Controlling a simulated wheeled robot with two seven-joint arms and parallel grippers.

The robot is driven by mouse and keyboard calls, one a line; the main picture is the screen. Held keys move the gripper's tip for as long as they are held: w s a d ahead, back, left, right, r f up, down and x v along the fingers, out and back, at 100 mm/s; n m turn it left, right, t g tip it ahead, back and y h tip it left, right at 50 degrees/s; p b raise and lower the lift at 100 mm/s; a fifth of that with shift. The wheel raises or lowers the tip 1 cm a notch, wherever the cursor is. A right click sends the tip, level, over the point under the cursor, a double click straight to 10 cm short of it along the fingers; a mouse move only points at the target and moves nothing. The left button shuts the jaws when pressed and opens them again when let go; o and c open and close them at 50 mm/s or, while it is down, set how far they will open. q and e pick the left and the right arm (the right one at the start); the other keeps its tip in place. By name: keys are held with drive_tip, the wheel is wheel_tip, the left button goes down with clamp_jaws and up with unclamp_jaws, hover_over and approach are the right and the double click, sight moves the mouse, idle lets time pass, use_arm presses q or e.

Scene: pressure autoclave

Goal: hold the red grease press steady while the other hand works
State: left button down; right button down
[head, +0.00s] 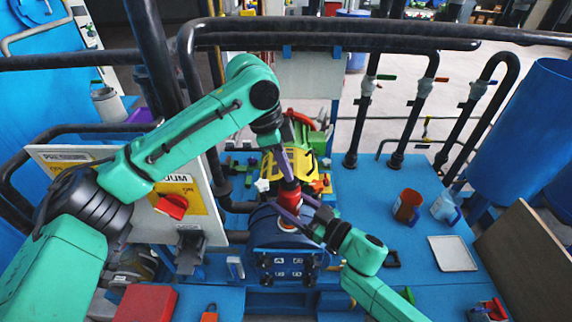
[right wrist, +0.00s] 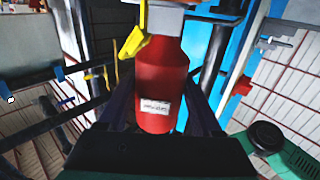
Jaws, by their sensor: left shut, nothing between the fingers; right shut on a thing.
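The red grease press (head: 289,195) stands at the centre of the head view, just above a dark blue cylinder (head: 284,239). In the right wrist view the red grease press (right wrist: 160,80) fills the middle, with a white label, a grey top and a yellow lever (right wrist: 133,43). My right gripper (head: 296,208) is shut on its red body, with one dark finger on each side in the wrist view. My left gripper (head: 286,170) is shut and empty, pointing down right above the top of the press. Whether it touches the press is hard to tell.
A panel with a red knob (head: 172,206) stands at the left, beneath my left arm. Dark pipes (head: 330,42) cross behind. On the blue deck at right are a brown-red mug (head: 406,207), a pale mug (head: 445,208) and a white tray (head: 453,254). A red box (head: 146,303) lies at lower left.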

use_arm(q)
drive_tip(key=shift+f, duration=0.1)
wheel_tip(320, 180, up, 4)
drive_tip(key=shift+d+r, duration=0.1)
drive_tip(key=shift+r, duration=0.15)
drive_tip(key=v, duration=0.9)
drive_tip(key=shift+r, duration=0.35)
idle(0.4)
drive_tip(key=shift+v, duration=1.2)
drive_tip(key=shift+d, duration=0.15)
drive_tip(key=x, duration=0.8)
drive_tip(key=a+x, duration=0.1)
drive_tip(key=x, duration=0.4)
drive_tip(key=shift+f, duration=0.6)
